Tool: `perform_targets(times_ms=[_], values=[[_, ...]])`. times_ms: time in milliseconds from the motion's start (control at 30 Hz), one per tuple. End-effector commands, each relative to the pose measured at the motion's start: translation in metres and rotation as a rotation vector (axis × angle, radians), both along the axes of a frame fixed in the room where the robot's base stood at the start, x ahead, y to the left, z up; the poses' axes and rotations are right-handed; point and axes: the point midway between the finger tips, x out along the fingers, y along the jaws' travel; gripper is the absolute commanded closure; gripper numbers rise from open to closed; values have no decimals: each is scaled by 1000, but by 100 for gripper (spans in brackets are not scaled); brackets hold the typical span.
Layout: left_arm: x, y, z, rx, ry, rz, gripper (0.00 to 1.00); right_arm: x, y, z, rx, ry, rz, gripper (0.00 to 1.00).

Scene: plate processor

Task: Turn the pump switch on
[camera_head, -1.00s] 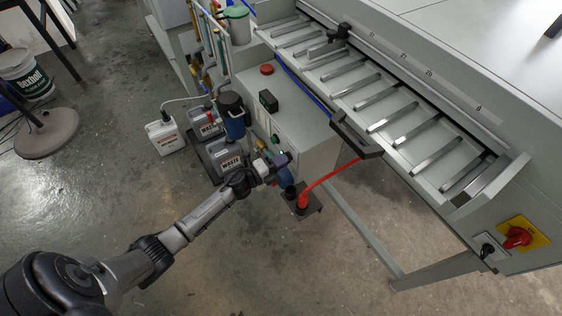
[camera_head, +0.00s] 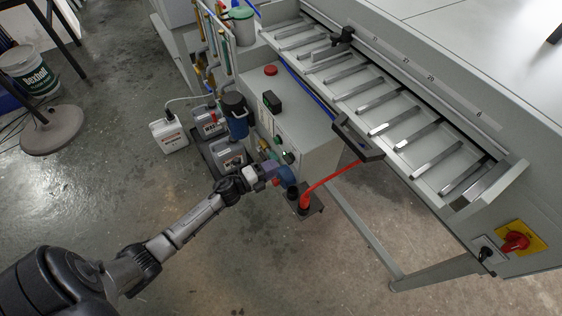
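A grey control box (camera_head: 305,125) stands beside the processor. Its front panel carries small controls, among them a green one (camera_head: 278,139) and a dark knob (camera_head: 288,157) low on the panel. I cannot read which is labelled as the pump switch. My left gripper (camera_head: 272,170) is just in front of the lower panel, below and left of the dark knob. Its fingers are small and partly lost against the blue part behind, so I cannot tell whether they are open or touching anything. My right gripper is out of view.
A red button (camera_head: 270,71) and a black block (camera_head: 271,101) are on the box top. Waste containers (camera_head: 229,158) and a blue filter (camera_head: 236,118) stand left. A red rotary switch (camera_head: 515,242) sits on the processor's end.

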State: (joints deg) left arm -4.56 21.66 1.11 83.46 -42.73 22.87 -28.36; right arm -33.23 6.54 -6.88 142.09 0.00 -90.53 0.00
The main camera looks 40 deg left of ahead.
Motion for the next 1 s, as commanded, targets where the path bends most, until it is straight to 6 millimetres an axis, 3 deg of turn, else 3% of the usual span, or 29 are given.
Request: perform_targets(times_ms=[200,433,633,1000], values=[[-42,12,2,0,2,1,62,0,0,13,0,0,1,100],[-72,22,1,0,0,1,62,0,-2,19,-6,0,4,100],[-83,25,1,1,-1,0,62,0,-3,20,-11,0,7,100],[-84,26,0,1,-1,0,62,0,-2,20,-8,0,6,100]])
